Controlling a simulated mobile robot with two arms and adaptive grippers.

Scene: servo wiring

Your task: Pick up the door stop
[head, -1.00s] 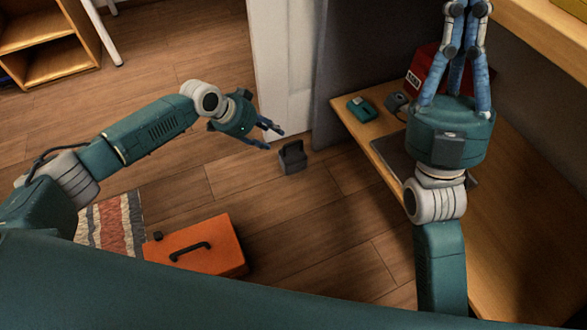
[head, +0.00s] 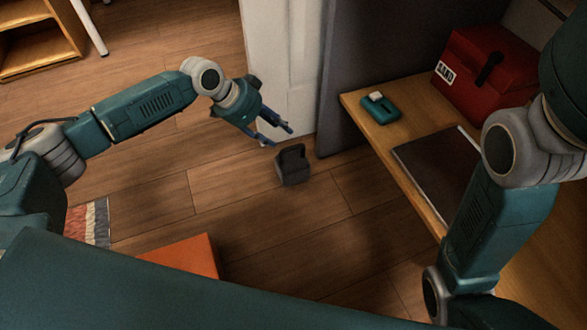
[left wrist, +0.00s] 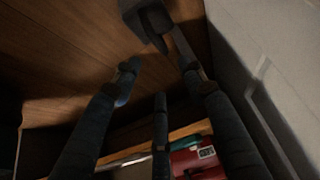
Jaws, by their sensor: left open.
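The door stop (head: 292,172) is a dark grey block with a handle-like loop on top. It stands on the wooden floor near the end of the white door or panel. My left gripper (head: 280,136) is open and empty, just above and to the upper left of it in the head view. In the left wrist view the door stop (left wrist: 150,18) shows at the top edge, partly cut off, beyond the spread fingers (left wrist: 158,78). A gap seems to remain between them. My right arm shows at the right, its fingers out of the picture.
A wooden desk (head: 372,140) at the right holds a teal device (head: 382,112), a dark flat panel (head: 425,165) and a red box (head: 475,75). An orange case (head: 190,257) and a striped rug (head: 95,222) lie in front. A grey partition (head: 350,60) stands behind the door stop.

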